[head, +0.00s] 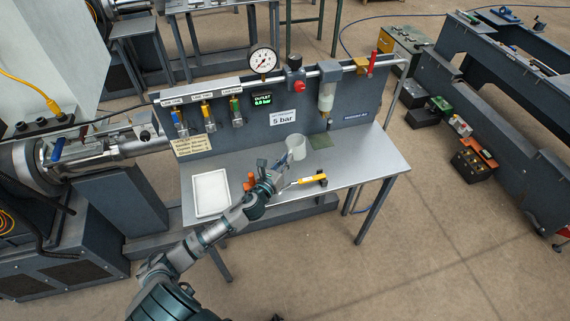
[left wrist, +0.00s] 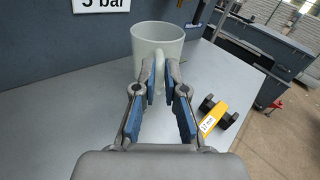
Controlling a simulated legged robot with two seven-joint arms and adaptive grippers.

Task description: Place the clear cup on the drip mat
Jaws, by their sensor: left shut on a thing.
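The clear cup (head: 296,146), a pale translucent mug, is upright above the grey workbench, just left of the drip mat. My left gripper (head: 284,163) is shut on the cup's handle; in the left wrist view the cup (left wrist: 156,42) stands beyond the fingers (left wrist: 160,84), which close on the handle from both sides. I cannot tell whether its base touches the bench. The drip mat (head: 321,141) is a flat dark green square below the hanging filter bowl. The mat is not clear in the left wrist view. My right gripper is not in view.
A filter bowl (head: 327,95) hangs on the panel above the mat. A yellow tool (head: 310,180) lies right of my left gripper. The bench's right end (head: 375,160) is clear.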

